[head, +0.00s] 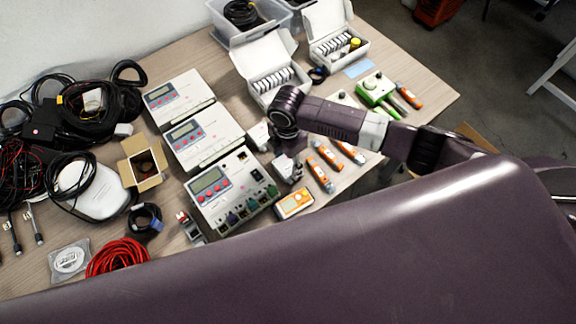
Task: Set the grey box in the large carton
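My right arm comes in from the right, and its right gripper (288,160) points down over the table, right of the grey-white instruments. A small grey box-like thing (290,170) shows right under the gripper. I cannot tell whether the fingers are shut on it or only beside it. A brown cardboard edge (478,136) shows beyond the table's right side, behind my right arm. It may be the large carton; most of it is hidden. My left gripper is not in view.
Grey-white instruments with displays (212,185) stand in a row. A small open cardboard box (142,166), black cables (90,105) and a red cable (118,257) lie left. White open cases (262,62) stand at the back. Orange testers (322,175) lie near the right edge.

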